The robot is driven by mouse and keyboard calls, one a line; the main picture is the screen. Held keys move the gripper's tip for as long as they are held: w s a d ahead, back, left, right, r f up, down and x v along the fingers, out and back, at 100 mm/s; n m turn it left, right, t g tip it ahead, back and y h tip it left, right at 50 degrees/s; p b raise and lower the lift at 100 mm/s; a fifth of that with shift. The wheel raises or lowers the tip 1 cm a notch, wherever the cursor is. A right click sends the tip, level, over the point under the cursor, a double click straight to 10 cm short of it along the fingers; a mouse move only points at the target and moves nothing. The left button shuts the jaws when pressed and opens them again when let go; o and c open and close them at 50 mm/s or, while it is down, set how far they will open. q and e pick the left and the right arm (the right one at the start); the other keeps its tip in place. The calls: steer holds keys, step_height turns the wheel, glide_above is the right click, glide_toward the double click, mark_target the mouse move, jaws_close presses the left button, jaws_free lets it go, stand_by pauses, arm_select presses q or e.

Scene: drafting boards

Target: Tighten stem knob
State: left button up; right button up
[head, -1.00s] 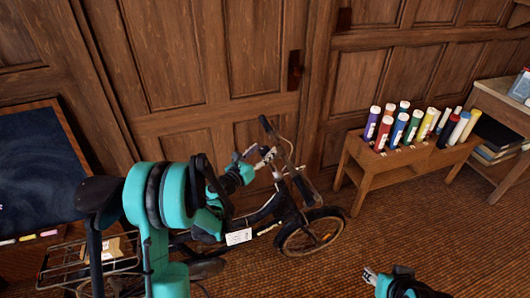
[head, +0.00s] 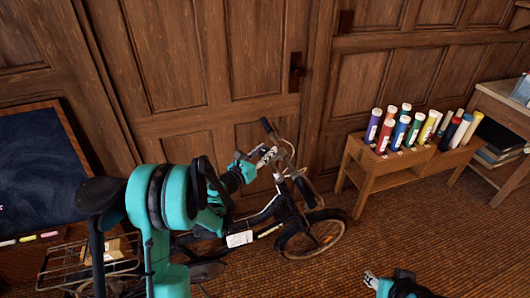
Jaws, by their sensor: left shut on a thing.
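A dark folding bicycle (head: 268,214) stands upright in front of the wooden panelling, with its front wheel (head: 312,236) to the right. Its handlebar (head: 269,128) rises above the frame. My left gripper (head: 270,154) reaches in from the left and is shut at the top of the stem, by the handlebar. The stem knob itself is too small and covered to make out, but the fingers are closed where it sits. My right gripper (head: 370,279) is low at the bottom edge, away from the bicycle; its finger opening is too small to judge.
A wooden rack (head: 368,180) with several coloured tubes stands to the right, beside a desk (head: 505,115). A wire basket (head: 65,272) holds a parcel. A white tag (head: 240,239) hangs on the frame. Floor right of the wheel is clear.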

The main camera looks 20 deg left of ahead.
mark_target(265, 151)
arm_select(q)
steer(key=m+g+h, duration=0.1)
steer(key=m+h, duration=0.1)
steer(key=m+g+h+b, duration=0.1)
steer(key=m+h, duration=0.1)
steer(key=h, duration=0.1)
steer(key=shift+w+a+m, duration=0.1)
steer(key=shift+a+m, duration=0.05)
steer(key=shift+m, duration=0.15)
steer(key=m+g+h, duration=0.4)
steer(key=shift+m, duration=0.4)
steer(key=m+g+h, duration=0.1)
steer(key=m+g, duration=0.1)
steer(key=g, duration=0.1)
steer(key=m+g+h, duration=0.1)
steer(key=m+g, duration=0.2)
steer(key=shift+m+g+h, duration=0.3)
steer(key=shift+g+h, duration=0.1)
steer(key=shift+m+g+p, duration=0.55)
steer(key=shift+m+g, duration=1.25)
steer(key=shift+g, duration=0.6)
steer(key=o, duration=1.2)
step_height(265, 151, up, 10)
